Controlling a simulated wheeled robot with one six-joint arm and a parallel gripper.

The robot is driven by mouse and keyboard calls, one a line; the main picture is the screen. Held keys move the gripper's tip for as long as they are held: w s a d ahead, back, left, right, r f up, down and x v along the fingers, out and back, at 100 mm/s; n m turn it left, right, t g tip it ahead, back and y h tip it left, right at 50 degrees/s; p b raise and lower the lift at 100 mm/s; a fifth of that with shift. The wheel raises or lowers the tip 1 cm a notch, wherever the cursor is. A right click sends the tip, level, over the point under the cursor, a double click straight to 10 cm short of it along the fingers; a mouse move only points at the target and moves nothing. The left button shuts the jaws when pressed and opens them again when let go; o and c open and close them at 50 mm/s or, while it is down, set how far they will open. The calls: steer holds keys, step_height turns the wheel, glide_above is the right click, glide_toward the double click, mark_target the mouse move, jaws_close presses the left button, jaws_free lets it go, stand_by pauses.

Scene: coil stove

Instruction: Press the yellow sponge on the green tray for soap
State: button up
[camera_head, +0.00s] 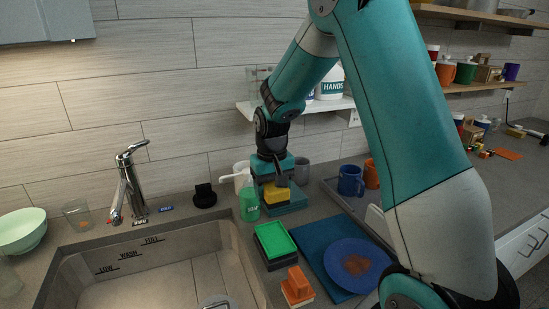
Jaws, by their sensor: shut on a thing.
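I cannot tell whether the sponge touches the stand. My gripper points down and is shut on the sponge; its fingers are small and partly hidden. The bright green tray (275,240) lies nearer to me, on a dark base, with its top empty. The sponge is behind the tray and apart from it.
A green cup (249,207) stands just left of the sponge. A blue mug (350,181) is to the right. An orange brush-like object (297,288) and a stained blue plate (345,255) are in front. The sink (160,270) opens at left. A shelf (310,106) is above.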

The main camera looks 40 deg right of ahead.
steer(key=p, duration=0.3)
glide_above(275, 238)
step_height(275, 238, down, 6)
step_height(275, 238, down, 6)
steer(key=b, duration=0.5)
steer(key=shift+f, duration=0.15)
steer(key=shift+f+b, duration=0.85)
steer(key=shift+f, duration=0.2)
stand_by(1.0)
steer(key=shift+r, duration=0.1)
stand_by(0.4)
steer(key=shift+r+p, duration=2.85)
steer(key=shift+r, duration=0.65)
